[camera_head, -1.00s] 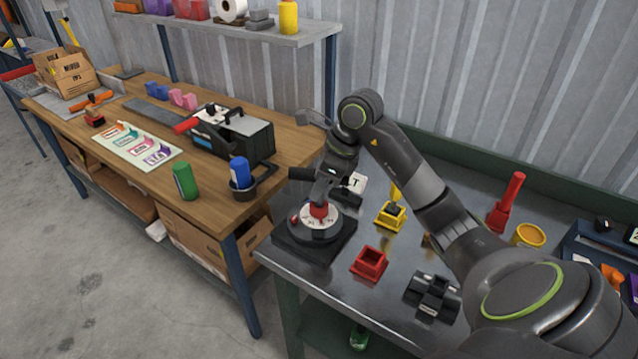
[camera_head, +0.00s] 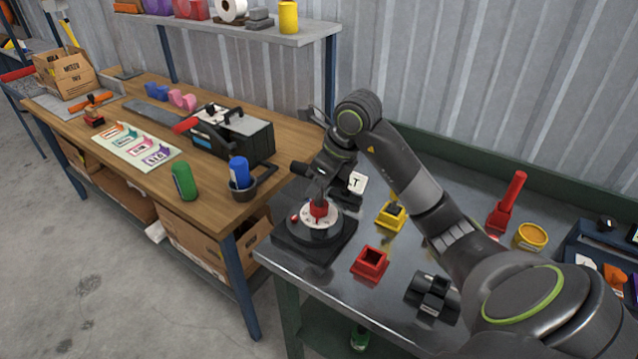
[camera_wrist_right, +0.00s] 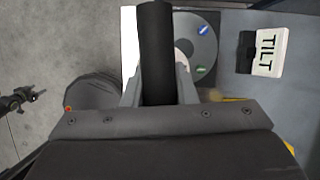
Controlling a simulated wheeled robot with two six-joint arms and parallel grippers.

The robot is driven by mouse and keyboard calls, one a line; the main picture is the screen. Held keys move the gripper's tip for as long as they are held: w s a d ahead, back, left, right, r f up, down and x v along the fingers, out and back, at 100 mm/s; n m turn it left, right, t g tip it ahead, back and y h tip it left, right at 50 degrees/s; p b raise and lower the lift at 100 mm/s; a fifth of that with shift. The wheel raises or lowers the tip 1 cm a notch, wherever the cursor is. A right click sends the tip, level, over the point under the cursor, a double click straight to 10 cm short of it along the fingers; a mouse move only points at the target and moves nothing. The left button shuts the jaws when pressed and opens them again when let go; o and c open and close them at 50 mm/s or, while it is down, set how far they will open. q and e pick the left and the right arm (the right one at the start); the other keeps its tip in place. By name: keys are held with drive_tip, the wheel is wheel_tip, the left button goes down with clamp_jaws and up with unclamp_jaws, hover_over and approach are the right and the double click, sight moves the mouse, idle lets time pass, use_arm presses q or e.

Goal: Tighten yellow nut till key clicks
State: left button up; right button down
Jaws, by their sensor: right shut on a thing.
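My right gripper (camera_head: 321,184) is above a round dial (camera_head: 304,222) on a square black base (camera_head: 286,240) at the near left corner of the metal table. A red piece (camera_head: 319,208) stands on the dial, just under the gripper. In the right wrist view the fingers are shut around a black cylindrical handle (camera_wrist_right: 155,45). Whether it joins the red piece is hidden. A yellow square block (camera_head: 390,217) with a dark centre sits right of the dial; I cannot make out a separate yellow nut. My left gripper is not in view.
A card reading TILT (camera_wrist_right: 268,45) stands behind the dial. A red square socket (camera_head: 370,262), a black fixture (camera_head: 432,293), an upright red tool (camera_head: 508,203) and a yellow ring (camera_head: 530,236) are on the metal table. A wooden workbench (camera_head: 215,198) stands left.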

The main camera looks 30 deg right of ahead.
drive_tip(key=shift+m, duration=0.5)
drive_tip(key=shift+m+h+b, duration=0.3)
drive_tip(key=shift+m+h, duration=0.3)
drive_tip(key=shift+m, duration=0.5)
drive_tip(key=shift+r, duration=0.1)
drive_tip(key=shift+m+t+h+p, duration=0.3)
drive_tip(key=shift+m+h+p, duration=0.2)
drive_tip(key=shift+m+p, duration=0.85)
drive_tip(key=shift+p, duration=0.35)
